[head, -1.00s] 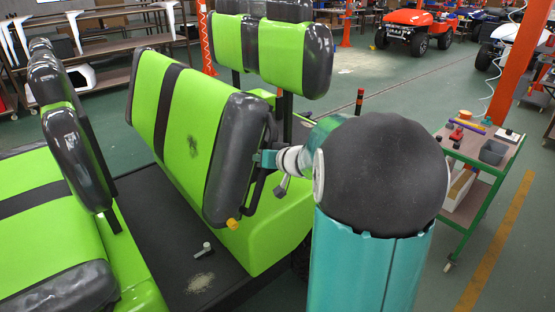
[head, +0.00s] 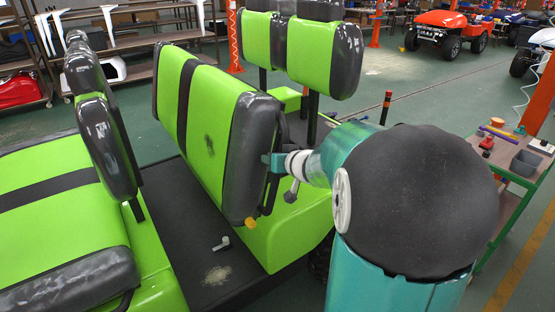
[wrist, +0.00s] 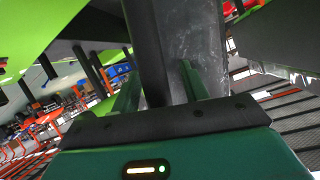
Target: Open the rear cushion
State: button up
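The rear cushion (head: 208,118) is bright green with a black stripe and dark grey ends. It stands steeply tilted up over the green seat base (head: 290,232) in the middle of the head view. My gripper (head: 268,160) is at the cushion's right-hand grey end. In the wrist view, my gripper's two green fingers (wrist: 160,90) are apart, with a dark grey surface, likely the cushion's end (wrist: 180,45), between and beyond them. I cannot tell whether both fingers touch it.
Another green seat (head: 60,205) with a backrest (head: 100,130) is at left. Raised backrests (head: 322,55) stand behind the cushion. A small lever (head: 221,243) lies on the dark cart floor (head: 180,215). A tool trolley (head: 500,165) is at right.

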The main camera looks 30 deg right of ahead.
jog(key=shift+s, duration=0.1)
jog(key=v, duration=1.3)
jog(key=shift+s+r, duration=0.2)
jog(key=shift+s, duration=0.1)
jog(key=shift+a, duration=0.15)
jog(key=s+a+f+n+g+y, duration=0.1)
jog(key=s+a+n+g+y, duration=0.2)
jog(key=a, duration=1.3)
jog(key=s+a+f+g+h, duration=0.2)
jog(key=s+a+g, duration=0.2)
jog(key=s+a, duration=0.3)
jog(key=shift+s+f+n+g, duration=0.2)
jog(key=shift+s+n+g, duration=0.1)
jog(key=shift+s, duration=1.15)
